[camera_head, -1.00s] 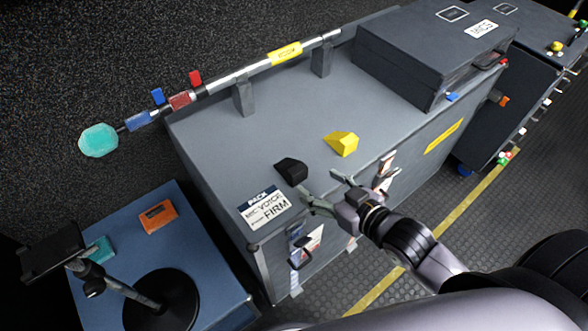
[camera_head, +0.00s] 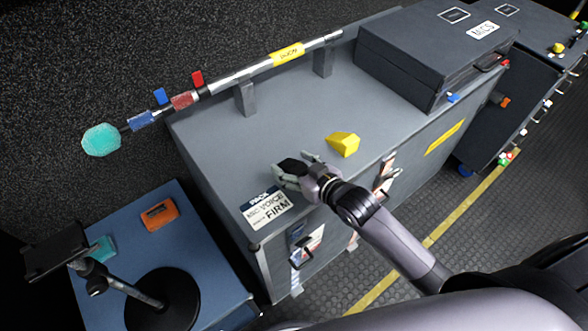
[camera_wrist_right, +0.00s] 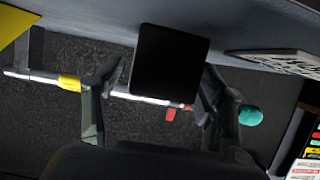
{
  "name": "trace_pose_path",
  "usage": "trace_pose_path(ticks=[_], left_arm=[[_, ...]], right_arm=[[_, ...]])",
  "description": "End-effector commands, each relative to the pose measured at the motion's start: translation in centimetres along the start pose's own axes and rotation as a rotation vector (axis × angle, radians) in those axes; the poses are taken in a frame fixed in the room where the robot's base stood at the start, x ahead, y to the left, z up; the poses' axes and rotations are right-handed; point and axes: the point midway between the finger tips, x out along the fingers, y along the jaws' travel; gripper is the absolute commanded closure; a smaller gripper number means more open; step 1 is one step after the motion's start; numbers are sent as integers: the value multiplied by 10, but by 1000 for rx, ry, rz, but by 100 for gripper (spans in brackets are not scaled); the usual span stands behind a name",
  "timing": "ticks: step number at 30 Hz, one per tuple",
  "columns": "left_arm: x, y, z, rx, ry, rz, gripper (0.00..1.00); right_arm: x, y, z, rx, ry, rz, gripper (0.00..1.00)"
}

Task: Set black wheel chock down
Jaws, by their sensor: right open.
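The black wheel chock (camera_head: 291,166) sits on top of the grey case (camera_head: 222,150), near its front left corner. My right gripper (camera_head: 294,168) is open around the chock, with one finger on each side. In the right wrist view the chock (camera_wrist_right: 168,62) shows as a dark block between the two spread fingers (camera_wrist_right: 155,90). The right finger looks close to the chock, and I cannot tell whether it touches. My left gripper is not in view.
A yellow chock (camera_head: 343,144) lies just right of my gripper. A printed label (camera_head: 266,208) is at the case's front left. A boom pole (camera_head: 250,70) rests on stands at the back. A dark case (camera_head: 430,60) fills the right. The middle back is clear.

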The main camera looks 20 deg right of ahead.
Motion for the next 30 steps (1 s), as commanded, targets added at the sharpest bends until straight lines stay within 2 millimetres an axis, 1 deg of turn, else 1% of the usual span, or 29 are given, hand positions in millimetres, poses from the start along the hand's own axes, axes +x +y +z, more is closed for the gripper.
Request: trace_pose_path(ticks=[5, 30], left_arm=[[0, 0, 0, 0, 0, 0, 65], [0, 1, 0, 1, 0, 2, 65]], right_arm=[[0, 0, 0, 0, 0, 0, 35], [0, 0, 0, 0, 1, 0, 90]])
